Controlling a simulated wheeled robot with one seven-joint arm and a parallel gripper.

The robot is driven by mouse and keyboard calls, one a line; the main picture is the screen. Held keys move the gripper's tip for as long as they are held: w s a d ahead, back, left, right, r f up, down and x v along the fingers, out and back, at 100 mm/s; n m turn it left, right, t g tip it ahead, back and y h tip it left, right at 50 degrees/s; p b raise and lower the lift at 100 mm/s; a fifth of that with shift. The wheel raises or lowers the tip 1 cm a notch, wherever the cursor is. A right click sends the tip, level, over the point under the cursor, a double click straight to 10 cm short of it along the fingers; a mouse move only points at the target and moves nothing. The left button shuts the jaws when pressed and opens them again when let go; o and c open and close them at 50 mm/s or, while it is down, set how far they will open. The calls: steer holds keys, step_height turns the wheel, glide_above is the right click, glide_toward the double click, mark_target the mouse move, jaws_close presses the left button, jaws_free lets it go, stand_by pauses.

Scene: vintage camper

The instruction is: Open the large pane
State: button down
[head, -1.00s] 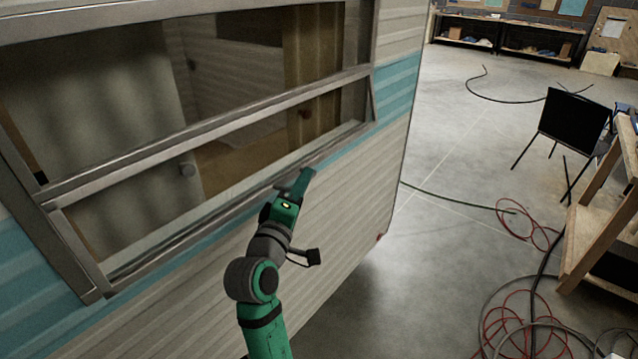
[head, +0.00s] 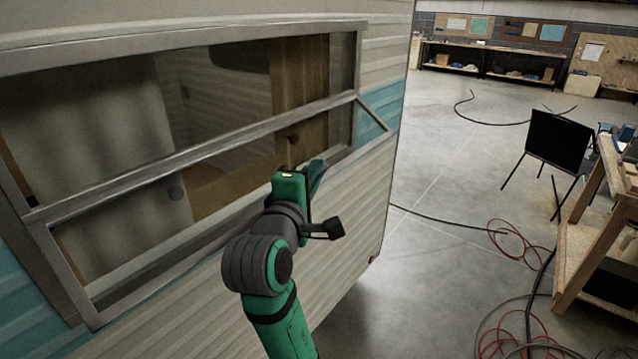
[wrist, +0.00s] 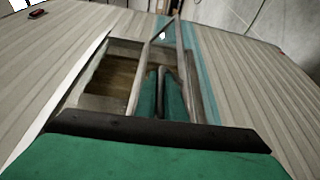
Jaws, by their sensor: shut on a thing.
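The large pane (head: 70,275) is the lower, metal-framed window pane in the camper's side. It is tilted outward at its bottom edge, with a gap along its right side. My gripper (head: 314,178) is at the bottom rail of the pane, toward its right part, and is shut on it. In the wrist view the fingers (wrist: 161,82) stand close together around a thin grey piece of the frame, and the pane's frame (wrist: 189,62) also shows there. My arm hides part of the bottom rail in the head view.
The camper's ribbed wall (head: 350,215) lies below and right of the window. Open concrete floor (head: 425,255) is to the right, with red and black cables (head: 515,235) on it. A wooden bench (head: 580,230) and a black panel on legs (head: 558,138) stand farther right.

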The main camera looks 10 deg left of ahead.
steer(key=shift+r, duration=0.35)
steer(key=shift+a, duration=0.1)
steer(key=c, duration=1.8)
jaws_free()
steer(key=shift+c, duration=0.2)
steer(key=shift+s, duration=0.1)
steer(key=s, duration=1)
steer(key=shift+s+a, duration=0.3)
steer(key=shift+a, duration=0.15)
